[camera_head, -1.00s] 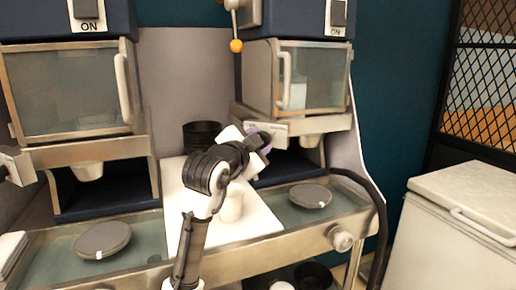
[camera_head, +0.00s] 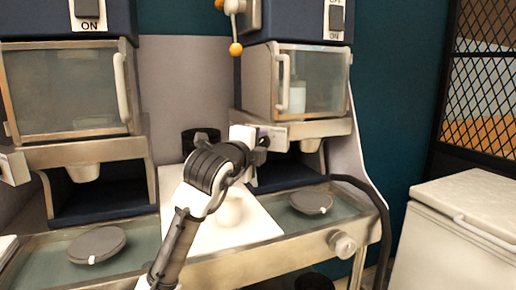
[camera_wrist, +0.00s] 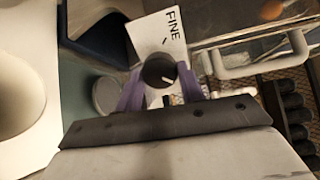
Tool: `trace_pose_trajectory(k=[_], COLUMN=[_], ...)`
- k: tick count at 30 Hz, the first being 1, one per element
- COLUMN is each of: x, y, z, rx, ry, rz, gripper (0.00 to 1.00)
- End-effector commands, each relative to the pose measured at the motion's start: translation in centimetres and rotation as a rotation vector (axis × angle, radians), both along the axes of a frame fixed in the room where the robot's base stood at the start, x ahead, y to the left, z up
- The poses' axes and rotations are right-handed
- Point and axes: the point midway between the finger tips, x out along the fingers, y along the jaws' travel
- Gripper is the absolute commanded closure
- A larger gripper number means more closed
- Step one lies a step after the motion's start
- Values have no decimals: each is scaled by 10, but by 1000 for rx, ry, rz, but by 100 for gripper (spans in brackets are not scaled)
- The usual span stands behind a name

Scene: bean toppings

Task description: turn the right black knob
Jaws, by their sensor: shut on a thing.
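The right black knob (camera_wrist: 158,72) shows in the wrist view, round and dark with a white pointer line. It sits on a white plate (camera_wrist: 165,38) marked FINE. My gripper (camera_wrist: 160,88) has its two purple fingers on either side of the knob and is shut on it. In the head view my gripper (camera_head: 262,142) reaches the front of the right machine (camera_head: 320,131), at its metal ledge below the glass door.
The right machine's door handle (camera_head: 283,84) is just above my gripper. A round grey lid (camera_head: 312,203) lies on the tray below. A white chest (camera_head: 460,225) stands at right.

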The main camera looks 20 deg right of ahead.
Motion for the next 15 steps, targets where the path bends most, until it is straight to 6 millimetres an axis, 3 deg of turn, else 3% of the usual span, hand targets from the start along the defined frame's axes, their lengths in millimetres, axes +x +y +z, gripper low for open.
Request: trace_pose_trajectory(k=[15], x=[-1], y=[-1], z=[-1], rx=[72], ry=[-65], rz=[-2], gripper=[84])
